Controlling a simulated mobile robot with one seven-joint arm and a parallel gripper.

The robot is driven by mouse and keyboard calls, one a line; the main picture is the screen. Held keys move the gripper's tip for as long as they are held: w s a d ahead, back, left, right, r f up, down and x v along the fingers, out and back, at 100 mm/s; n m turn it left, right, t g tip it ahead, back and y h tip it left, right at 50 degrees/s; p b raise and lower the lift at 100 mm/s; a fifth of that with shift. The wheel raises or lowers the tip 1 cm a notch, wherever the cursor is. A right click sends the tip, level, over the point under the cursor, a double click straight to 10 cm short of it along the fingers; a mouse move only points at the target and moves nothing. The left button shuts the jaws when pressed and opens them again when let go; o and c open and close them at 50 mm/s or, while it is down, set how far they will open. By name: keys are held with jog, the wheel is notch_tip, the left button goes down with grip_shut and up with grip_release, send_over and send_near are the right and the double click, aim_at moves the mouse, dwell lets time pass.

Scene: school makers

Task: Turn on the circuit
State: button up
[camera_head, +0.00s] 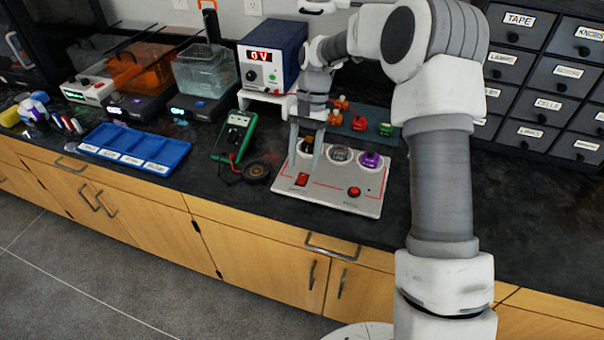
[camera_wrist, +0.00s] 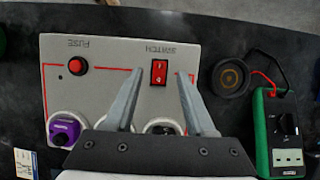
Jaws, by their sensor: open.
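The circuit board (camera_head: 331,205) is a pale grey panel with a red printed line, lying on the dark bench. A red rocker switch (camera_head: 302,179) sits at its left front, and it also shows in the wrist view (camera_wrist: 159,72) beside the word SWITCH. A round red fuse button (camera_head: 354,192) sits at the right front, and shows in the wrist view (camera_wrist: 77,66). A purple part (camera_head: 371,160) sits in the right socket. My gripper (camera_head: 305,160) is open and empty, over the board behind the switch. In the wrist view its fingertips (camera_wrist: 157,72) are spread either side of the switch.
A green multimeter (camera_head: 234,135) and a black round buzzer (camera_head: 256,171) lie left of the board. A power supply (camera_head: 272,56) showing 0 V stands behind. A blue tray (camera_head: 134,149) lies farther left. Labelled drawers (camera_head: 548,78) stand at right.

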aim_at(301, 181)
jog(key=shift+x, duration=1.7)
grip_shut()
